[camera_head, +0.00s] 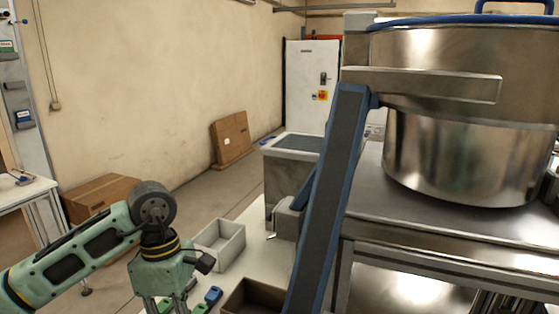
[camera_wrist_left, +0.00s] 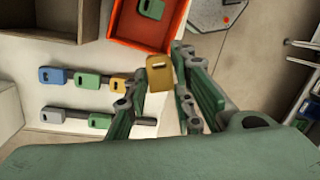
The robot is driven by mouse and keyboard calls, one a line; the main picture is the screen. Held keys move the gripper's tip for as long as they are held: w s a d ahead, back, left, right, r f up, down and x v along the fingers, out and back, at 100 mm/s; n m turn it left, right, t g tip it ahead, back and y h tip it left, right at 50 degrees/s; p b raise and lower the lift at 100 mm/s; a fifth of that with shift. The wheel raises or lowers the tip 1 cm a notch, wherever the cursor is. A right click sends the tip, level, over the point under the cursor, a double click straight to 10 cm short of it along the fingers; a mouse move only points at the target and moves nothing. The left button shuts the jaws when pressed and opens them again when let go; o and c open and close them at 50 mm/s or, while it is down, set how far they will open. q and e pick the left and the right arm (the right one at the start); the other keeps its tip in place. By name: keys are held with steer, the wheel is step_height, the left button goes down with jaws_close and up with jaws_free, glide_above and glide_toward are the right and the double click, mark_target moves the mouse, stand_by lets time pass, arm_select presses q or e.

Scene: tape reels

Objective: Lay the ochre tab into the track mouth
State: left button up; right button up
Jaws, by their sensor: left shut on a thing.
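The ochre tab (camera_wrist_left: 159,78), a flat piece with a small slot, is held between the fingertips of my left gripper (camera_wrist_left: 160,66) in the left wrist view. The gripper is shut on it. In the head view my left gripper (camera_head: 165,303) points down at the bottom edge, its fingertips cut off, and the tab does not show. In the wrist view a red-orange tray (camera_wrist_left: 122,42) with a green tab (camera_wrist_left: 151,8) in it lies just beyond the held tab. I cannot clearly make out the track mouth in either view. My right gripper is not in view.
A grey bin (camera_head: 236,249) and brown box (camera_head: 237,288) stand near. A blue-edged incline (camera_head: 331,190) and large metal bowl (camera_head: 455,150) fill the right.

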arm_select(q)
steer(key=s+f+m+y, duration=0.2)
steer(key=s+f+m, duration=0.3)
steer(key=s+m, duration=0.5)
steer(key=m, duration=0.7)
steer(key=shift+s+a+t+y, duration=0.2)
steer(key=shift+a+t+y, duration=0.1)
